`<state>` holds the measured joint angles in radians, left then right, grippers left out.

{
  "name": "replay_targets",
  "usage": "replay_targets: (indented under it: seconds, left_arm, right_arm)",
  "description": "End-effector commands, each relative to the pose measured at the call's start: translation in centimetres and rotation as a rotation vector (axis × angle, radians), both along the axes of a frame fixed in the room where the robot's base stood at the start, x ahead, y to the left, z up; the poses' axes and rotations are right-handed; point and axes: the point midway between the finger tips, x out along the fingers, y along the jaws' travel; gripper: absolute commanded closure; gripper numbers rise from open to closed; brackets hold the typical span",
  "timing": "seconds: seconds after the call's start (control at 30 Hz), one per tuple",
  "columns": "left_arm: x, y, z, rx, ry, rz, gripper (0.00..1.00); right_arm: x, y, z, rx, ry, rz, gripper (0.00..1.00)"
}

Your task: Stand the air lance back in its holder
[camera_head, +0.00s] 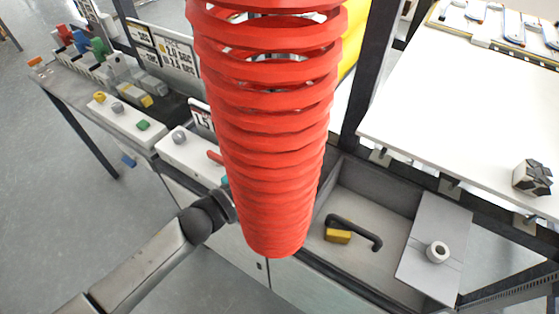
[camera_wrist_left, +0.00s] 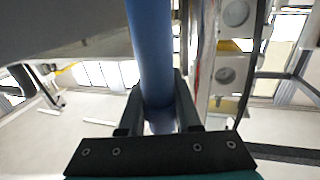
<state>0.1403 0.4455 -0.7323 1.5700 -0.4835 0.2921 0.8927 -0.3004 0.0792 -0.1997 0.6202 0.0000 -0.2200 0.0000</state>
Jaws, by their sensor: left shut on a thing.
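My left arm (camera_head: 150,262) comes in from the lower left of the head view. Its gripper is hidden there behind a red coiled hose (camera_head: 275,150). In the left wrist view my left gripper (camera_wrist_left: 159,100) is shut on a blue round bar, which I take to be the air lance (camera_wrist_left: 151,45). The bar runs up out of the picture between the two dark fingers. A white ring-shaped socket (camera_head: 437,251) on a grey plate (camera_head: 420,273) may be the holder; I cannot tell for sure. My right gripper is not in view.
The red coil covers the middle of the head view. A grey tray (camera_head: 375,195) holds a black bent handle (camera_head: 362,232) and a yellow block (camera_head: 338,236). A white tabletop (camera_head: 455,110) lies at the right, and a bench with buttons (camera_head: 125,120) at the left.

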Motion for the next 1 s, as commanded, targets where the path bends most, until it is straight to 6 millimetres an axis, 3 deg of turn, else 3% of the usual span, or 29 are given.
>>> replay_targets:
  seconds: [1.0]
  left_arm:
    - [0.0, 0.0, -2.6, -0.001, -0.001, 0.0, 1.0]
  right_arm:
    - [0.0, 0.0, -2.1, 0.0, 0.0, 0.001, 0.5]
